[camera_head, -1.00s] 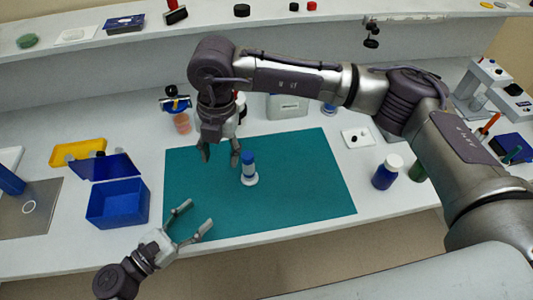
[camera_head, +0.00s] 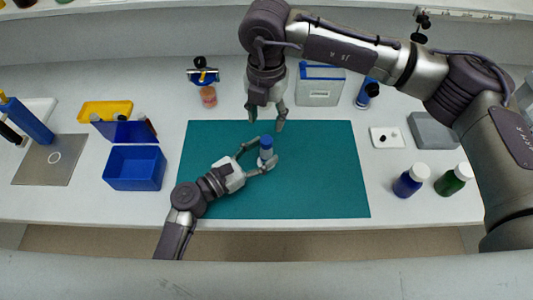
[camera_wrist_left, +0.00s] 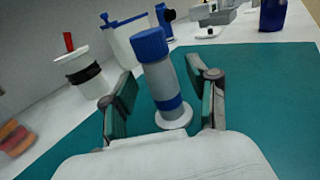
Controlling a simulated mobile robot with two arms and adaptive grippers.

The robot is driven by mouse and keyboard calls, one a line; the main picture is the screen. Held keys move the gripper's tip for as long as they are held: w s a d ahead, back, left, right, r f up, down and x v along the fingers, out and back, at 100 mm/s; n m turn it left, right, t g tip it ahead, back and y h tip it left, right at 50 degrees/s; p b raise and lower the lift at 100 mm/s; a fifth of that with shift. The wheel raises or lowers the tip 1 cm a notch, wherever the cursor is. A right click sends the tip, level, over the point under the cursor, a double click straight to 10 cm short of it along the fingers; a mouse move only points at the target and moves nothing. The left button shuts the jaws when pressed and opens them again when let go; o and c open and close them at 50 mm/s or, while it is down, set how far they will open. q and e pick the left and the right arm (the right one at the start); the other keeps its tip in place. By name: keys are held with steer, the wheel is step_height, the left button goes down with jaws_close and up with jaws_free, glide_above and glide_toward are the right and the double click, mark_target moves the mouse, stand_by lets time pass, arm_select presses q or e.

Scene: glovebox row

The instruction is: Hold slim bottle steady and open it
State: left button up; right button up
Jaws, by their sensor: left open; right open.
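The slim bottle (camera_head: 266,150) stands upright on the teal mat (camera_head: 300,195). It has a grey body, a blue cap, a blue band and a pale round base. My left gripper (camera_head: 259,157) is open, with its fingers on either side of the bottle. In the left wrist view the bottle (camera_wrist_left: 160,85) stands between the two fingers, and gaps show on both sides. My right gripper (camera_head: 266,122) is open and empty, pointing down over the far edge of the mat, behind the bottle.
An open blue box (camera_head: 134,170) and a yellow tray (camera_head: 106,111) stand left of the mat. A blue bottle (camera_head: 410,181) and a green bottle (camera_head: 453,180) with white caps stand to its right. The mat's right half is clear.

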arm_select(q)
steer(key=shift+x, duration=0.85)
steer(key=shift+c, duration=0.3)
jaws_close()
